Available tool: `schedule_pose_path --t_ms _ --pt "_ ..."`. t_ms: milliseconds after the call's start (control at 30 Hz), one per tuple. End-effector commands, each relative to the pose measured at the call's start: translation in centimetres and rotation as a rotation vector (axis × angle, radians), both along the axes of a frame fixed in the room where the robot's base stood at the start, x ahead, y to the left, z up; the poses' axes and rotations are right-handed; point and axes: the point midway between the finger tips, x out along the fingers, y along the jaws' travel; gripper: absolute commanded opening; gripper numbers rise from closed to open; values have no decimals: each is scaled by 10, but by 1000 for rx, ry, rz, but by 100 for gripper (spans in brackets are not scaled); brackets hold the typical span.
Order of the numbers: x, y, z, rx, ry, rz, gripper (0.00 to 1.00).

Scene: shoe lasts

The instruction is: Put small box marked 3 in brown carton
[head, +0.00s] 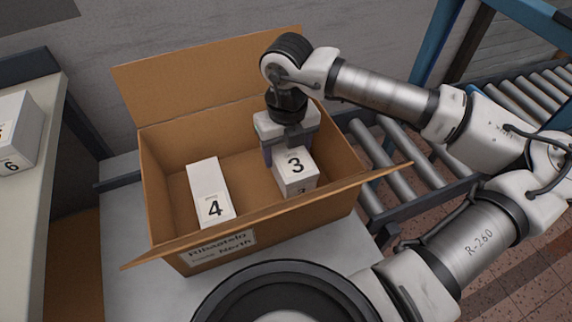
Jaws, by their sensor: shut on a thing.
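The brown carton (247,213) stands open in the middle of the head view, flaps spread, with a label on its front. The small white box marked 3 (296,183) is inside the carton's outline, in its right half. My gripper (289,150) reaches down into the carton from above and is shut on this box. The box's lower part is partly hidden by the carton's front edge, so I cannot tell whether it touches the carton floor. A small white box marked 4 (210,190) lies in the carton's left half, apart from box 3.
A white box marked 6 (17,132) sits on a pale shelf (38,190) at the far left. A roller conveyor (385,165) runs behind and right of the carton. The carton stands on a grey surface (125,215). Free room shows between boxes 3 and 4.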

Motion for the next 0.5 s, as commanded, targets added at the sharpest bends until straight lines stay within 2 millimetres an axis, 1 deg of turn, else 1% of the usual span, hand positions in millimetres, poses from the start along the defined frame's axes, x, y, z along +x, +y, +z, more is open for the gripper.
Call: schedule_pose_path --t_ms 33,167,400,500 --pt "0 0 -6 1 1 0 36" --pt "0 0 -15 1 0 0 36" --pt "0 0 -49 0 2 -1 36" --pt "0 0 -56 0 0 -1 36"
